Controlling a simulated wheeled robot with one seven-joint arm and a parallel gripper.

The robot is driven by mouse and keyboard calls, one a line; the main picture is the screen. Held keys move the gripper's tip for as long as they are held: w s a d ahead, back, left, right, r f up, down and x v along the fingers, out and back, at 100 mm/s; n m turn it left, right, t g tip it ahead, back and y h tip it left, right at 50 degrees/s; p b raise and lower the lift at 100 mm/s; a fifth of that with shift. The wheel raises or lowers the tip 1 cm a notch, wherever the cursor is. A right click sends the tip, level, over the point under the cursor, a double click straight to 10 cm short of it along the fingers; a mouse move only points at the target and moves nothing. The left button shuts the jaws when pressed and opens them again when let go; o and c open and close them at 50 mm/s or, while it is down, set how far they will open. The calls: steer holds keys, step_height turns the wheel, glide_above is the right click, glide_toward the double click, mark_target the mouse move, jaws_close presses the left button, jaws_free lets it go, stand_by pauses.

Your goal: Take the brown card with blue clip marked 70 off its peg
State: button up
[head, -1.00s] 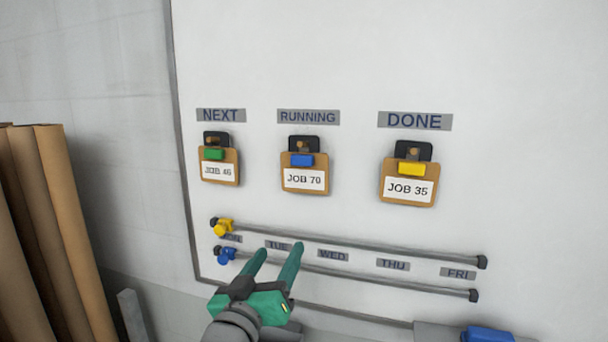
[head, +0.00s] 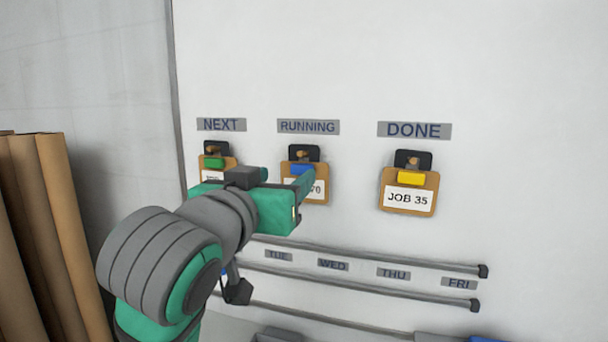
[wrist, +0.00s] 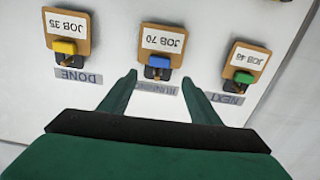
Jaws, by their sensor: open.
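The brown card with the blue clip (head: 318,192) hangs on its peg under the RUNNING label, partly hidden behind my gripper in the head view. In the wrist view the JOB 70 card (wrist: 162,40) shows whole, upside down, with its blue clip and dark peg plate facing my fingers. My gripper (wrist: 158,76) is open and empty. In the wrist view its two fingertips stand to either side of the line to the card, short of the clip. In the head view my gripper (head: 288,178) covers the card's left part.
The JOB 35 card with a yellow clip (head: 408,190) hangs under DONE. A green-clipped card (head: 213,164) hangs under NEXT, partly hidden by my arm. Rails (head: 380,260) with day labels run below. Brown rolls (head: 60,220) stand at the left.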

mark_target(301, 165)
steer(key=shift+x, duration=3.95)
steer(key=shift+d, duration=0.1)
steer(key=shift+c, duration=0.3)
steer(key=c, duration=1.1)
